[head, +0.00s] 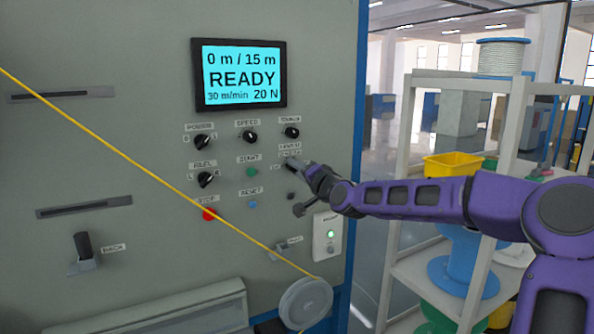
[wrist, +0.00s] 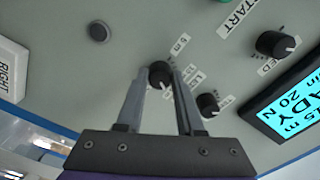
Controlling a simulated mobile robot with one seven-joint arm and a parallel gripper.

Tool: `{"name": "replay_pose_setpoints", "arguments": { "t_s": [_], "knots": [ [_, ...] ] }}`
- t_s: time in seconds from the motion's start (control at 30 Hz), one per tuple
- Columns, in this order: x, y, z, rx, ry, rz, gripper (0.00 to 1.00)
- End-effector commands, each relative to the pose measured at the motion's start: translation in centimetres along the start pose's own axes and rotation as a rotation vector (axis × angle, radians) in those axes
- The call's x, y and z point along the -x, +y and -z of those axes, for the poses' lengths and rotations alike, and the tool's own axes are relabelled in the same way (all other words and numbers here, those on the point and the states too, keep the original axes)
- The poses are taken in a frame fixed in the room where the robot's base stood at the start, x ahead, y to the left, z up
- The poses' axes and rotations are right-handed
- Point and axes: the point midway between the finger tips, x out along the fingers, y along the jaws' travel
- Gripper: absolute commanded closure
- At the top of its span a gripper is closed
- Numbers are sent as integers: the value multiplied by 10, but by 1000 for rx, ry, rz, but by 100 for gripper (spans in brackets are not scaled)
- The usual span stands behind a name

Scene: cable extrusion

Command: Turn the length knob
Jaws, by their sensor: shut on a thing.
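The length knob (wrist: 159,74) is a small black knob on the grey control panel, with small length labels around it in the wrist view. My gripper (head: 303,166) reaches the panel from the right in the head view. In the wrist view its two fingers stand on either side of the knob, shut on it. In the head view the gripper covers most of the knob. The screen (head: 240,75) above reads 0 m / 15 m, READY, 30 m/min and 20 N.
Close by are the tension knob (head: 292,132), speed knob (head: 249,136), green start button (head: 252,171), blue reset button (head: 253,205) and red stop button (head: 209,214). A yellow cable (head: 150,172) runs diagonally in front of the panel to a grey pulley (head: 305,303). Shelves (head: 400,200) stand right.

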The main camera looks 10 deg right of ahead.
Motion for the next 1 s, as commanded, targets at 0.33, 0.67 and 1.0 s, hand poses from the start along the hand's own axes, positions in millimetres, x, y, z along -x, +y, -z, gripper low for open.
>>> {"name": "replay_pose_setpoints", "arguments": {
  "t_s": [0.33,0.67,1.0],
  "knots": [
    [0,0,0,1,0,0,34],
    [3,0,0,2,0,0,34],
    [50,1,2,3,3,-1,34]
  ]
}}
